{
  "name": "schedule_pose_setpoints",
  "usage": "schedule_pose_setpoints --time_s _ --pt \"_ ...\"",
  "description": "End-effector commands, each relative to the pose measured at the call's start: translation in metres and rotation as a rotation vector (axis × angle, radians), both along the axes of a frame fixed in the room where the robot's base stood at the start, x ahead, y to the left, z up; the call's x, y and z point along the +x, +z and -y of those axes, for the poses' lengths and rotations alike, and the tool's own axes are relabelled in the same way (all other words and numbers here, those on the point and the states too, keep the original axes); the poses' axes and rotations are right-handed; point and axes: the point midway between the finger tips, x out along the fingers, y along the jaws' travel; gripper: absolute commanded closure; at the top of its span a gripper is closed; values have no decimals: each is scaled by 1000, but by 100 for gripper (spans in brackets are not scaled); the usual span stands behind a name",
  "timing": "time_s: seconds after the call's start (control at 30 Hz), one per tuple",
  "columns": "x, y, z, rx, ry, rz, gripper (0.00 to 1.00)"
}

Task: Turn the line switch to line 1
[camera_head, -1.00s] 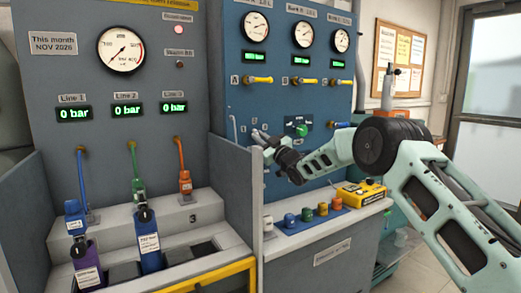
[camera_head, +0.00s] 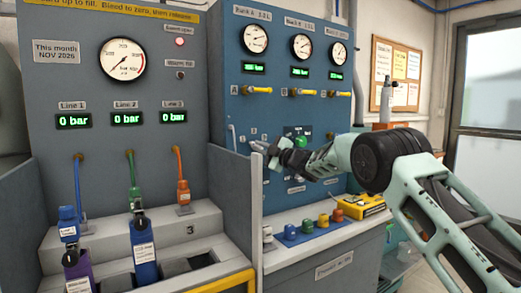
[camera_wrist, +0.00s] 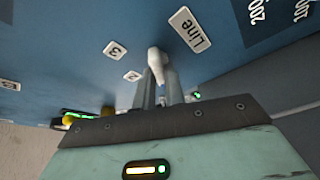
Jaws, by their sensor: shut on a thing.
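The line switch has a pale grey lever knob (camera_wrist: 155,62) on the blue panel. In the wrist view my gripper (camera_wrist: 157,88) has its two fingers closed around this knob. Number plates 3 (camera_wrist: 115,49) and 2 (camera_wrist: 132,76) sit beside it on one side, and a "Line" plate (camera_wrist: 190,29) on the other. I see no plate 1 clearly, and which number the knob points to cannot be told. In the head view my gripper (camera_head: 257,147) is at the panel's lower left and covers most of the switch.
A grey divider wall (camera_head: 230,190) stands just left of my gripper. Yellow valves (camera_head: 257,90) are above it. A shelf with coloured knobs (camera_head: 308,226) and a yellow device (camera_head: 360,207) lies below. Bottles (camera_head: 143,245) stand in the left bench.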

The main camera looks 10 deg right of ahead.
Motion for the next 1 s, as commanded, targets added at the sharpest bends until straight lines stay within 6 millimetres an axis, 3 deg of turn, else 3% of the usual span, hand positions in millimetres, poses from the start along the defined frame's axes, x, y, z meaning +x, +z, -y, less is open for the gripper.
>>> schedule_pose_setpoints --time_s 0.4,0.43,0.5,0.83,1.0 --pt "0 -1 -1 -11 1 2 100" --pt "0 -1 -1 -11 1 2 86" --pt "0 -1 -1 -11 1 2 66" --pt "-1 -1 1 -9 0 2 66" --pt "-11 -4 10 -9 -1 1 66"
